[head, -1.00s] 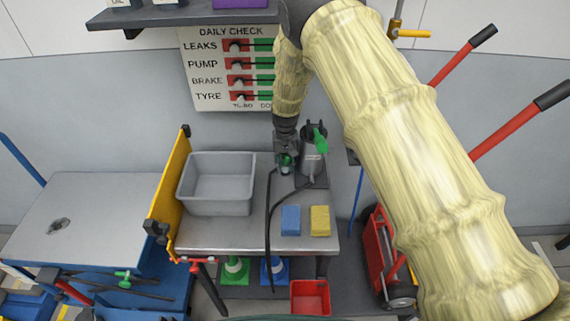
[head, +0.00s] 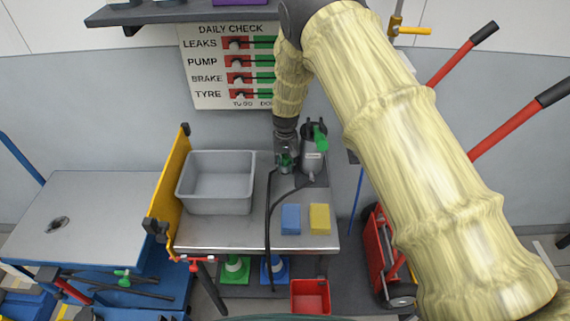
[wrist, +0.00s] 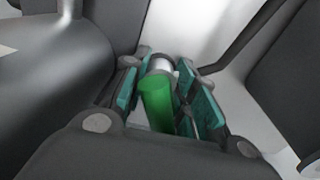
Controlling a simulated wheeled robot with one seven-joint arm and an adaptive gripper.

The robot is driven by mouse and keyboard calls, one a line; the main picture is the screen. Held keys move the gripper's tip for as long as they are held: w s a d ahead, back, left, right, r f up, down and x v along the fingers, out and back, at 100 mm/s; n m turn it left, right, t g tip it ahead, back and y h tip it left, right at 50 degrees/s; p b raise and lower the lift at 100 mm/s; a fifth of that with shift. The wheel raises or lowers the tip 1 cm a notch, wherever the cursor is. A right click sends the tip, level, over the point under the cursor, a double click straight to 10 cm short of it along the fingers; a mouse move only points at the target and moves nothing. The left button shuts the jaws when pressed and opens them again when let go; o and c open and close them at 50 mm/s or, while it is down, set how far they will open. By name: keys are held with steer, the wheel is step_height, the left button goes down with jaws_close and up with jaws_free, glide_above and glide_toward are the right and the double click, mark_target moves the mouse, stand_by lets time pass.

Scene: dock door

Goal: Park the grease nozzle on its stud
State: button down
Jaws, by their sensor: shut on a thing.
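The grease nozzle shows in the wrist view as a green cylinder (wrist: 157,100) with a pale metal collar at its far end. My gripper (wrist: 168,95) is shut on it, with teal pads on both sides. In the head view my gripper (head: 286,163) is low over the back of the metal bench, just left of a grey pump canister (head: 313,150) with a green lever. A black hose (head: 270,215) runs by the gripper and hangs over the bench front. I cannot make out the stud; the gripper may hide it.
A grey bin (head: 216,183) stands left on the bench (head: 240,235), beside a yellow panel (head: 178,190). A blue block (head: 290,218) and a yellow block (head: 319,218) lie at the front right. The canister stands close to my gripper.

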steer(key=shift+f, duration=0.1)
steer(key=c, duration=1.4)
jaws_free()
steer(key=shift+r+p, duration=2.8)
steer(key=shift+r, duration=2.8)
steer(key=shift+w+r, duration=0.1)
